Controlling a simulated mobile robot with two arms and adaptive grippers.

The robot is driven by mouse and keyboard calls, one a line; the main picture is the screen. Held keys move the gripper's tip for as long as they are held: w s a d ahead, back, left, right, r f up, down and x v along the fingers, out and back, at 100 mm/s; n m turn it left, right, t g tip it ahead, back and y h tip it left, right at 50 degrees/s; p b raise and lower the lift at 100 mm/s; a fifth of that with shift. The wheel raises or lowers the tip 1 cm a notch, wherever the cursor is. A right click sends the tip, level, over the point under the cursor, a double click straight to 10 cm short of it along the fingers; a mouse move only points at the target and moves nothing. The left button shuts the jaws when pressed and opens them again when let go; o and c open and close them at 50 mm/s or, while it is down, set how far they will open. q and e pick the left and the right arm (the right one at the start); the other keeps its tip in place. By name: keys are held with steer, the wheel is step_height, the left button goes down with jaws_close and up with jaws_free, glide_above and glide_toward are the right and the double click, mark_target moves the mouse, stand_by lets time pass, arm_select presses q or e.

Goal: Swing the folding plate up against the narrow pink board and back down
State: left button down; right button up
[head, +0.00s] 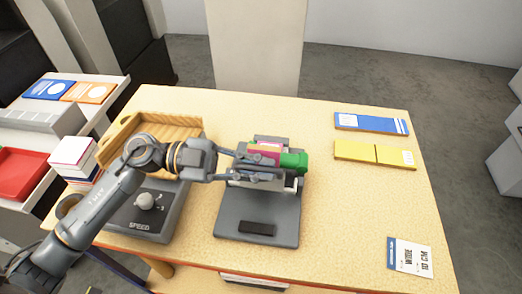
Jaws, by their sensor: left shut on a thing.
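The folding device has a flat grey base (228,212) on the table, with a black pad (257,228) near its front. The narrow pink board (268,147) shows at the back of the device, partly behind my gripper. A green handle (296,162) sticks out to the right of my fingers; the folding plate itself is mostly hidden by them, and its angle is hard to tell. My left gripper (276,167) reaches in from the left and is shut on the green handle. My right gripper is out of view.
A grey box with a knob marked SPEED (146,202) and a wooden tray (185,128) stand left of the device. Blue (362,122) and yellow (355,150) boards lie back right; a "WIDE 10 CM" card (409,257) lies front right. The table between them is clear.

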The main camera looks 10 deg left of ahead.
arm_select(q)
steer(key=shift+s+f+m+b, duration=0.45)
steer(key=shift+s+f+m, duration=0.15)
steer(key=shift+s, duration=0.2)
steer(key=shift+s+f+m+b, duration=0.4)
steer(key=shift+s+f+m, duration=0.05)
steer(key=shift+s+m, duration=0.3)
steer(key=c, duration=1.4)
jaws_free()
step_height(320, 180, up, 10)
